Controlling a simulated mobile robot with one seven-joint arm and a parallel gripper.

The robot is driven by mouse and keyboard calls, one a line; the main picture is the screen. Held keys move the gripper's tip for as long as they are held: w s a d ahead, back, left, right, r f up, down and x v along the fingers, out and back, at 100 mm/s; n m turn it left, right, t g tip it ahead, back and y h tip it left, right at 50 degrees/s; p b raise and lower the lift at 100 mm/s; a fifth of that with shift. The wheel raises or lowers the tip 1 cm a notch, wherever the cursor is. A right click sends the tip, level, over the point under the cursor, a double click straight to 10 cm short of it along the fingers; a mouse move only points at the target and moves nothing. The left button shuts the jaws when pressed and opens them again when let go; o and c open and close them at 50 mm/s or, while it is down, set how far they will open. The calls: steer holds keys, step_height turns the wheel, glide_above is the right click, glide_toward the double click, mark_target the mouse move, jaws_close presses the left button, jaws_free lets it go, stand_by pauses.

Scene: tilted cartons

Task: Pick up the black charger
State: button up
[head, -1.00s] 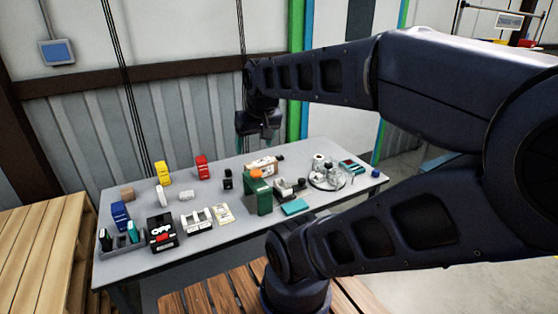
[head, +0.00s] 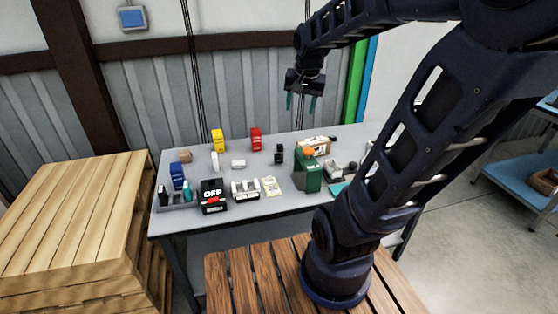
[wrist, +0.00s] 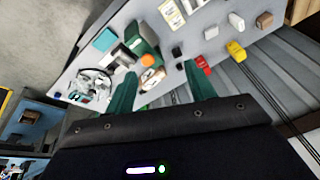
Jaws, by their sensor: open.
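A small black block, probably the black charger (head: 279,153), stands on the grey table between the red carton and the green box. In the wrist view, a small dark shape beside the red carton appears to be the same charger (wrist: 177,52). My gripper (head: 301,104) is open and empty. It hangs high above the back of the table, apart from the charger and a little to its right in the head view. In the wrist view its two green fingers (wrist: 160,74) are spread wide with nothing between them.
The table (head: 245,210) holds a red carton (head: 255,139), a yellow carton (head: 218,140), a green box (head: 307,176), a brown-white carton (head: 316,146) and a black box (head: 213,196). My arm hides its right part. Wooden pallets (head: 75,215) stand left.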

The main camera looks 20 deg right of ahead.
steer(key=w+f+m+g, duration=0.1)
steer(key=w+f+m, duration=0.3)
steer(key=w, duration=0.6)
steer(key=m+g, duration=0.3)
steer(key=m, duration=0.9)
glide_above(279, 157)
steer(key=w, duration=0.1)
step_height(279, 157, down, 26)
steer(key=shift+w+a+f, duration=0.1)
steer(key=shift+w+f, duration=0.15)
steer(key=shift+f, duration=0.45)
step_height(279, 157, down, 5)
steer(key=shift+f, duration=0.15)
steer(key=shift+d+f, duration=0.15)
steer(key=shift+f, duration=1.1)
steer(key=shift+d+f, duration=0.1)
steer(key=shift+f, duration=1.15)
steer(key=c, duration=1.1)
steer(key=shift+o, duration=0.2)
steer(key=shift+r, duration=0.15)
